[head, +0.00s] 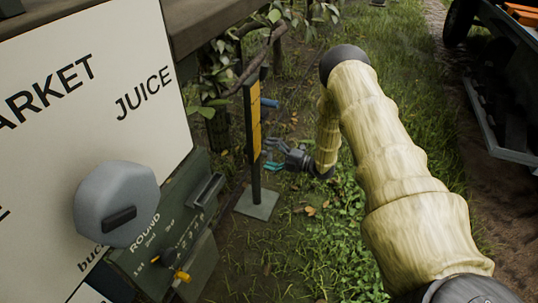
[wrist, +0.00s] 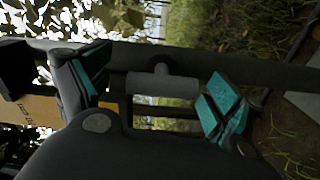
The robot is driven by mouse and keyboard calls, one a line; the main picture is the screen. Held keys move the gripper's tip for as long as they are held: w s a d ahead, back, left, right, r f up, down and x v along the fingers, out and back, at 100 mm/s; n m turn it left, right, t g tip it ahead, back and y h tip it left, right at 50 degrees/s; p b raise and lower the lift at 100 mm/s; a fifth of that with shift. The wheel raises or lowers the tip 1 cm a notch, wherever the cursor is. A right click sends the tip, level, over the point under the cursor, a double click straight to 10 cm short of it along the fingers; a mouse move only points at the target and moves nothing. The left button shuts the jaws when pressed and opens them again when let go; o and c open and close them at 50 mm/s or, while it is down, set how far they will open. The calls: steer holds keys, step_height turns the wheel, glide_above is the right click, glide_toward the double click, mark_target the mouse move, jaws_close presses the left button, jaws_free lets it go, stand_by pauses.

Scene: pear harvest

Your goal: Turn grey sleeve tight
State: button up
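A grey sleeve-like cylinder with a short stub (wrist: 165,87) shows in the wrist view, against a dark post (wrist: 260,70). It lies in the gap between my fingers, apparently beyond the teal pads; I cannot tell whether either pad touches it. My gripper (head: 273,155) is open, its teal-tipped fingers spread beside the dark post in the head view. I cannot make out the sleeve in the head view. How tight the sleeve sits cannot be told.
The post carries an orange-yellow panel (head: 254,118) and stands on a flat grey base plate (head: 257,204). A blue part (head: 269,103) juts out above my gripper. A market stall with a white sign (head: 75,110) stands at left. A cart (head: 510,90) is at right. Grass lies between.

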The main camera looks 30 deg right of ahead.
steer(key=v, duration=1.2)
steer(key=shift+s+f, duration=0.1)
stand_by(0.4)
